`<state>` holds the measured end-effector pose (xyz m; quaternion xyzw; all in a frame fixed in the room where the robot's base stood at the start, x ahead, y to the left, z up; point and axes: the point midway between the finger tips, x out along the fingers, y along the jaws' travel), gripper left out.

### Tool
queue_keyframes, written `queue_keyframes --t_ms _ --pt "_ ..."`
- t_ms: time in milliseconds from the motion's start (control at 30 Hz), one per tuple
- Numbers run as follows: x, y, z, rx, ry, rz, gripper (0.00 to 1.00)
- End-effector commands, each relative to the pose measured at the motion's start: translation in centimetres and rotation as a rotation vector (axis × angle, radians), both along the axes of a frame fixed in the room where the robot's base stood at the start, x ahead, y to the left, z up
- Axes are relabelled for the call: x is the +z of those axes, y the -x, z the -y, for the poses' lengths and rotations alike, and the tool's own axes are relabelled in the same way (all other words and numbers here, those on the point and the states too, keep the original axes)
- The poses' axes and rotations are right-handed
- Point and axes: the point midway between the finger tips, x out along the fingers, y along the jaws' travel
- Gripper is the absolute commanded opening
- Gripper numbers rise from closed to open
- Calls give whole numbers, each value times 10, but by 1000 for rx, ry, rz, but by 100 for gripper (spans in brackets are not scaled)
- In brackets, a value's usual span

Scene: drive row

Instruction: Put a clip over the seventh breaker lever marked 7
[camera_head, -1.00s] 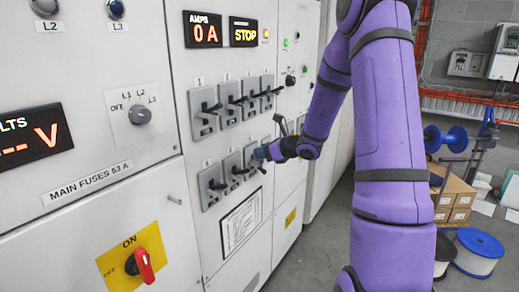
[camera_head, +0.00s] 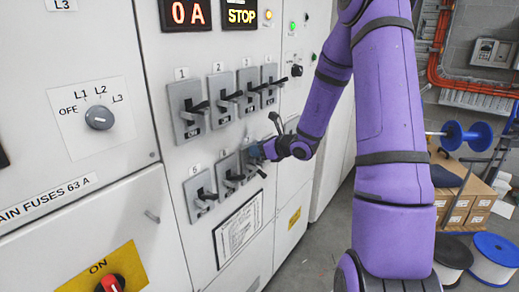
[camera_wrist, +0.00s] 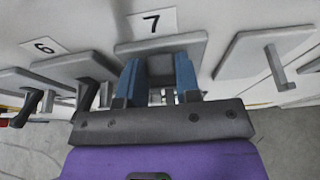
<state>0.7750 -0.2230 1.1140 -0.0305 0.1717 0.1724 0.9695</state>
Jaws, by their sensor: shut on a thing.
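My gripper (camera_wrist: 158,88) is at breaker 7, in front of its grey plate (camera_wrist: 190,48) and below the "7" label (camera_wrist: 152,22). Its two blue fingers are shut on a small pale thing between them, most likely the clip (camera_wrist: 162,97), mostly hidden by the fingers and palm. In the head view my gripper (camera_head: 260,152) covers much of breaker 7. A black lever end shows just below it. I cannot tell whether the clip is around lever 7 or only touching it.
Breaker 6 (camera_wrist: 75,68), with a dark lever, is close on the left; another breaker plate (camera_wrist: 262,55) is close on the right. Breaker 1 (camera_head: 185,110) heads the upper row. A framed chart (camera_head: 238,228) hangs below. Spools and boxes (camera_head: 470,195) stand on the floor at right.

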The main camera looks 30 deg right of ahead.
Motion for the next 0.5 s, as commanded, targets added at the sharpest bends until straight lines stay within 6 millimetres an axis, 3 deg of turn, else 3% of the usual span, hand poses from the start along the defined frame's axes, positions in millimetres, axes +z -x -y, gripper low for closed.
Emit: queue_keyframes --t_ms 100,467,500 --pt "-9 2 -1 -2 -1 1 4" --pt "-11 2 -1 -3 0 1 4" --pt "-12 2 -1 -3 0 1 33"
